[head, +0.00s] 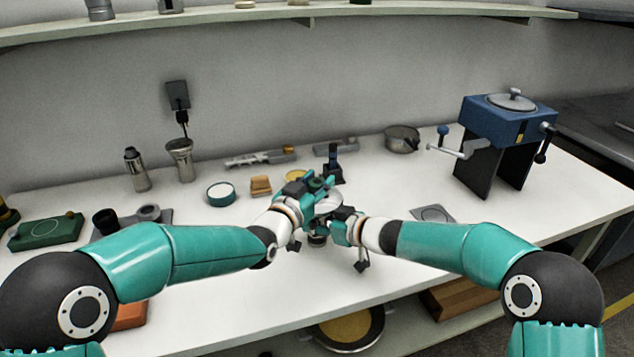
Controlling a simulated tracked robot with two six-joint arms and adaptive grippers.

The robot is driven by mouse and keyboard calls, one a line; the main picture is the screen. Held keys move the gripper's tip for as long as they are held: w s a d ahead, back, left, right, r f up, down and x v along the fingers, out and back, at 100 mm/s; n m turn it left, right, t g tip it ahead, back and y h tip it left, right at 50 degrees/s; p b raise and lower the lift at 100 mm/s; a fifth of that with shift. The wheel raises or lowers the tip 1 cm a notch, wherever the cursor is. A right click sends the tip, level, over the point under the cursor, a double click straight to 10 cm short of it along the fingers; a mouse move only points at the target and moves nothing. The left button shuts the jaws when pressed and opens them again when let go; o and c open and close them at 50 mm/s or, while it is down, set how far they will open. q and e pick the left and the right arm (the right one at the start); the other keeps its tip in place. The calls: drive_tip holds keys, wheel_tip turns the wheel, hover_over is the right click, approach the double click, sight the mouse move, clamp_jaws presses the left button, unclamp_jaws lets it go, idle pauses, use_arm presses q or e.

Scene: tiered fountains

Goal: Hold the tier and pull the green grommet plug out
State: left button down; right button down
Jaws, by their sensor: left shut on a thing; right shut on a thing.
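The fountain tier (328,203), a pale round dish, shows between my two grippers near the middle of the white table. A dark round part (317,239) shows below it. My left gripper (316,186) is over the tier's top, shut on a small green thing that looks like the grommet plug (317,183); my fingers cover most of it. My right gripper (336,217) is lower, at the tier's near right side, and is shut on the tier. I cannot tell whether the plug is still seated in the tier.
A blue machine with a crank (508,122) stands at the right, a metal pot (402,138) at the back. A white-topped teal round dish (221,193) and wooden block (261,186) lie left.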

sight(317, 181)
use_arm(q)
drive_tip(key=shift+r, duration=0.8)
use_arm(e)
drive_tip(key=shift+s+f, duration=0.1)
drive_tip(key=shift+f, duration=0.4)
idle(0.6)
use_arm(q)
drive_tip(key=shift+r, duration=1.05)
use_arm(e)
drive_tip(key=c, duration=1)
unclamp_jaws()
use_arm(q)
drive_tip(key=shift+w, duration=0.1)
use_arm(e)
drive_tip(key=o, duration=0.5)
drive_tip(key=shift+r, duration=0.1)
drive_tip(key=shift+o, duration=0.3)
drive_tip(key=shift+r, duration=0.15)
drive_tip(key=shift+r, duration=0.1)
